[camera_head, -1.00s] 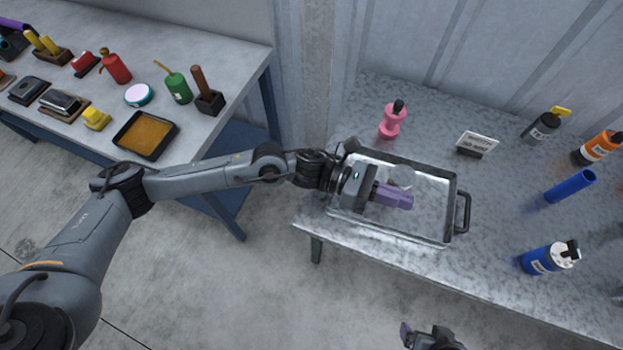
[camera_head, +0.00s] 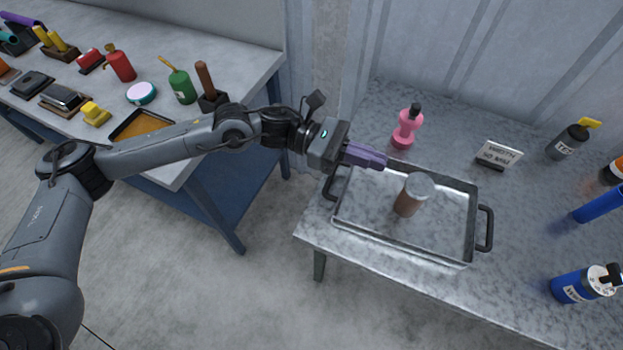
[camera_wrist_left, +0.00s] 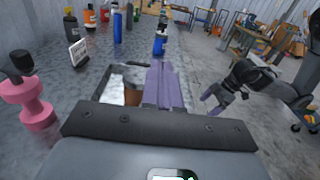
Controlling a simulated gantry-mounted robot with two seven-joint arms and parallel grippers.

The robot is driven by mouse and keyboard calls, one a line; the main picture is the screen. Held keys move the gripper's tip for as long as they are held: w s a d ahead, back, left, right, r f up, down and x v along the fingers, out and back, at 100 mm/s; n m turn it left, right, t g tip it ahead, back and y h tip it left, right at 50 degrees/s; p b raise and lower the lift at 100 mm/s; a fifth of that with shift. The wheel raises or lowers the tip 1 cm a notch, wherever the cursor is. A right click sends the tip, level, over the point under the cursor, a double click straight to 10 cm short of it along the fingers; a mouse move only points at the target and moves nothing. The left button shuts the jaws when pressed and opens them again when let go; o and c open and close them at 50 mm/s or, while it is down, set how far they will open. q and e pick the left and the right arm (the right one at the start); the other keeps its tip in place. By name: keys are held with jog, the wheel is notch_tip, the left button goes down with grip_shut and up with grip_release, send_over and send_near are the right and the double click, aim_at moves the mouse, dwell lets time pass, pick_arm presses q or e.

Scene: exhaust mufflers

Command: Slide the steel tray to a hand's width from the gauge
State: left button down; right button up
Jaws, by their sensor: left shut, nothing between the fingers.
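The steel tray (camera_head: 355,225) is a shallow rectangular metal tray with a dark handle at each short end. It lies flat on the right-hand bench, and a brown jar (camera_head: 408,202) with a grey lid stands in it. My left gripper (camera_head: 382,160) is shut and empty, its purple fingers over the tray's back left corner; I cannot tell whether they touch it. The tray also shows partly behind the fingers in the left wrist view (camera_wrist_left: 113,85). My right gripper (camera_wrist_left: 212,98) shows only there, too small to judge. I cannot make out for certain which thing is the gauge.
A pink dumbbell-shaped thing (camera_head: 406,130) with a black top stands behind the tray. A small sign (camera_head: 498,153), a grey bottle (camera_head: 567,142) and a blue bottle (camera_head: 585,284) stand to the right. A separate bench (camera_head: 240,55) with several items is at left.

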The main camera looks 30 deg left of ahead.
pick_arm(q)
send_over(326, 185)
jog(key=a, duration=0.5)
notch_tip(326, 185, down, 15)
jog(key=d+b, duration=0.1)
jog(key=b, duration=0.2)
jog(key=shift+s+d+b, duration=0.15)
jog(key=shift+d+b, duration=0.05)
jog(key=shift+b, duration=0.2)
jog(key=shift+d, duration=0.1)
jog(key=d+b, duration=0.1)
jog(key=d, duration=0.2)
jog(key=shift+d+f, duration=0.1)
jog(key=shift+d, duration=0.05)
jog(key=shift+w+d, duration=0.2)
jog(key=shift+d, duration=0.05)
jog(key=shift+a, duration=0.15)
